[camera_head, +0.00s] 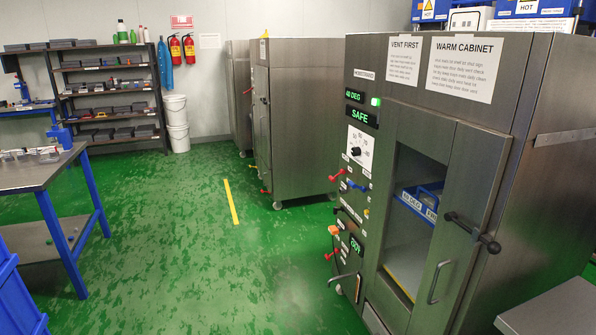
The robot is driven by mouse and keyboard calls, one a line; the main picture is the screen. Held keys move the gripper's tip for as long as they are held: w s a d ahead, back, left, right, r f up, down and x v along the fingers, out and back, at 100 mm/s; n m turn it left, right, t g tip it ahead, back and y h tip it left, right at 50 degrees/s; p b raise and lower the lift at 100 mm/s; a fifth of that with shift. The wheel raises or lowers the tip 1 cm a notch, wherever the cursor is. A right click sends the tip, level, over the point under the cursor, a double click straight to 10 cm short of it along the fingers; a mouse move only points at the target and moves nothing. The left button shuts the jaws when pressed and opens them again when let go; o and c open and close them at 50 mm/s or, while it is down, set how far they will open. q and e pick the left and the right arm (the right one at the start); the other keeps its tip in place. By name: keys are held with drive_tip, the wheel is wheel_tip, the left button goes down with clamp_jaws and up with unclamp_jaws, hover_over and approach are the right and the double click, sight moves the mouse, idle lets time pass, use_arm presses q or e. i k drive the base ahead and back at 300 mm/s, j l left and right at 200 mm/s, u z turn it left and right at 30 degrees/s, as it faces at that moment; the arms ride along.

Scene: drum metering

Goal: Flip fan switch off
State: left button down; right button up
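The warm cabinet (468,150) stands at the right, a tall grey metal box with a narrow control panel down its left edge. The panel has green displays reading 48 DEG (354,96) and SAFE (360,117), a lit green lamp (375,102) and a dial (357,150). Lower down are a red lever (338,175), a blue lever (357,186), an orange knob (333,230) and another red lever (332,254). Small labels beside them are too small to read, so I cannot tell which is the fan switch or its position. Neither gripper is in view.
The cabinet's windowed door has a dark handle (474,232) projecting outward. Another grey cabinet (305,120) stands behind. A workbench (38,172) with blue legs is at the left, a blue crate (18,300) below it. The green floor (185,260) between is open.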

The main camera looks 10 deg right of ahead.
sight(350, 183)
drive_tip(key=i+j+z, duration=0.1)
drive_tip(key=i+z, duration=0.3)
drive_tip(key=i, duration=0.15)
drive_tip(key=i+j+z, duration=0.8)
drive_tip(key=i, duration=0.2)
drive_tip(key=i+j+z, duration=0.75)
drive_tip(key=j+z, duration=0.2)
